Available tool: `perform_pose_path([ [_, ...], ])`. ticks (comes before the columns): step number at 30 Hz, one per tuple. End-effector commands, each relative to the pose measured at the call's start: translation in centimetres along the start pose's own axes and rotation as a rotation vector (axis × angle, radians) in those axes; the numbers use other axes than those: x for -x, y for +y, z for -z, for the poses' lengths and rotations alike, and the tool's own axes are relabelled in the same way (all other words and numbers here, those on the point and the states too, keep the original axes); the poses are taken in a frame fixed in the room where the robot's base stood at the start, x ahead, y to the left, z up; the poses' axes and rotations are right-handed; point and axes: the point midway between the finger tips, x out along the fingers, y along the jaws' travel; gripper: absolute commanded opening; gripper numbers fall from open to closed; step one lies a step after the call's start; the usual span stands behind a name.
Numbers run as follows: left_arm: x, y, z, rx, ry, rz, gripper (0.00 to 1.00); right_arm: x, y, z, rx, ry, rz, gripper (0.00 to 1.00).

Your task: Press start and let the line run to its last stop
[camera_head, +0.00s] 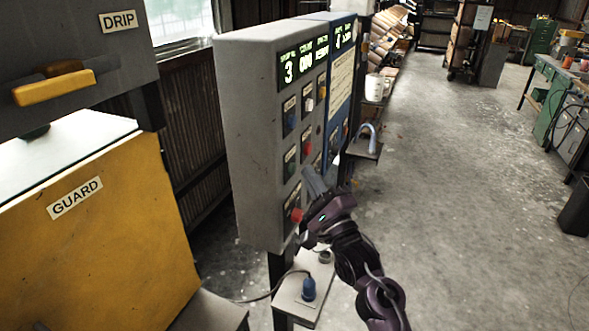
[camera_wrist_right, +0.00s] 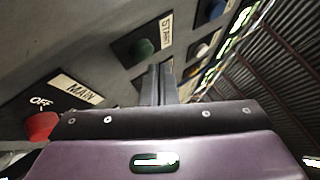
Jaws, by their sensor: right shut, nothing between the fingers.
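The grey control box (camera_head: 245,130) stands left of centre in the head view, with a lit display (camera_head: 303,63) showing a 3. Its green button (camera_head: 290,166) is on the left side of the panel. In the right wrist view the green button (camera_wrist_right: 142,48) sits beside a START label (camera_wrist_right: 167,33). My right gripper (camera_head: 313,180) is shut and empty in front of the panel, just right of and below the green button. Its fingertips (camera_wrist_right: 161,70) appear close to that button; I cannot tell whether they touch the panel. My left gripper is not in view.
A red MAIN switch marked OFF (camera_wrist_right: 42,125) is low on the panel, near my right wrist. A blue panel (camera_head: 341,75) adjoins the box. A yellow GUARD cover (camera_head: 100,235) and a grey DRIP unit (camera_head: 75,45) stand left.

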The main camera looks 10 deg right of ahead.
Motion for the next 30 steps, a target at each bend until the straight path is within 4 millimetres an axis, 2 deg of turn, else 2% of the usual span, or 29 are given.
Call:
perform_pose_path([
  [30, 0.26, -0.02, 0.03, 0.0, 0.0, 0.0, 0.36, -0.71, 0.48, -0.53, 0.0, 0.0, 0.0, 0.0],
])
